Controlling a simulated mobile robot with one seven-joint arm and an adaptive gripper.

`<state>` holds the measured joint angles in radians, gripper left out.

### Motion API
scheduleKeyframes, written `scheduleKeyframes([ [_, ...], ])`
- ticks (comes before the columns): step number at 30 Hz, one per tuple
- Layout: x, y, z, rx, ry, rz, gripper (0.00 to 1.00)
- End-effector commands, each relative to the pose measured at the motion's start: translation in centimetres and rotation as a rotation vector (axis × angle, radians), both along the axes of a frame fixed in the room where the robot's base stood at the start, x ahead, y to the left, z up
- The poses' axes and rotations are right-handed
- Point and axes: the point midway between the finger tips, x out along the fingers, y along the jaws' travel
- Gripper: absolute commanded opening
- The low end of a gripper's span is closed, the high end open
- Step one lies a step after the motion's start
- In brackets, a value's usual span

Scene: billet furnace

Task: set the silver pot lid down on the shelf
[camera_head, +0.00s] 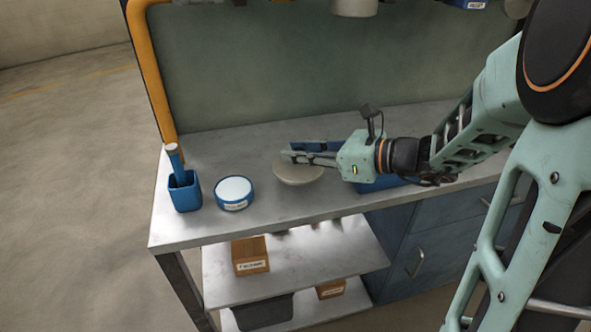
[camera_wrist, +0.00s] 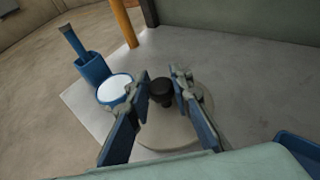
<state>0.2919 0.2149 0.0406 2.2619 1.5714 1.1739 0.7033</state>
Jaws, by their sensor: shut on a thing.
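The silver pot lid (camera_head: 298,175) is a pale round disc at the middle of the metal worktop in the head view, low over it or touching it; I cannot tell which. In the wrist view the lid (camera_wrist: 178,132) shows its dark knob (camera_wrist: 161,93) between the fingers. My gripper (camera_head: 288,156) comes in from the right and is shut on the lid's knob. Its two blue-padded fingers (camera_wrist: 162,80) flank the knob. The shelf (camera_head: 215,288) is a metal board under the worktop, with free surface right of a box.
On the worktop (camera_head: 172,232), left of the lid, stand a blue round tin (camera_head: 234,191) with a white top and a blue cup (camera_head: 185,193) holding a handled tool. A cardboard box (camera_head: 250,255) stands on the shelf. Blue drawers (camera_head: 425,250) are at the right.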

Motion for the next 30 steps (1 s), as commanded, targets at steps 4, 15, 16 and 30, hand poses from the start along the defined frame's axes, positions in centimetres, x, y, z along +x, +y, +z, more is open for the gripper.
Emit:
scheduleKeyframes([
  [4,0.4,0.5,-0.8,0.001,0.0,0.0,0.0],
  [15,0.6,0.7,-4.1,0.001,-0.003,0.0,0.0],
  [16,0.6,0.7,-4.0,0.001,-0.003,0.0,0.0],
  [30,0.6,0.7,-4.4,0.0,0.0,0.0,0.37],
])
